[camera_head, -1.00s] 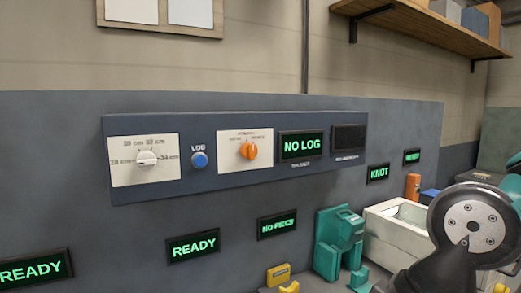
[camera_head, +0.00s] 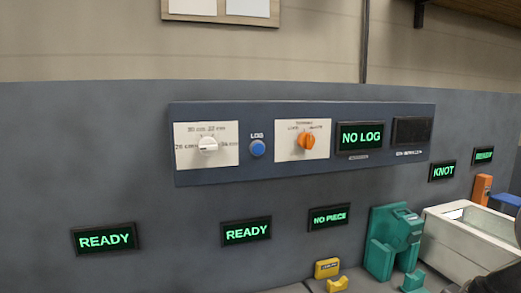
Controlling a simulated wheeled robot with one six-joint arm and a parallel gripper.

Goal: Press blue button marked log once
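The blue button (camera_head: 257,148) sits on the dark blue wall panel (camera_head: 300,176), under a small white label reading LOG. It is round and stands out from the panel. It lies between a white dial (camera_head: 208,145) on the left and an orange knob (camera_head: 307,141) on the right. A display (camera_head: 360,137) on the panel reads NO LOG in green. A dark blank display (camera_head: 411,130) is to its right. My gripper is not in view.
Wall displays read READY (camera_head: 104,238), READY (camera_head: 246,230), NO PIECE (camera_head: 328,217) and KNOT (camera_head: 443,171). Below right stand a teal fixture (camera_head: 393,240), yellow blocks (camera_head: 327,268) and a pale open bin (camera_head: 450,250). The wall in front of the panel is unobstructed.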

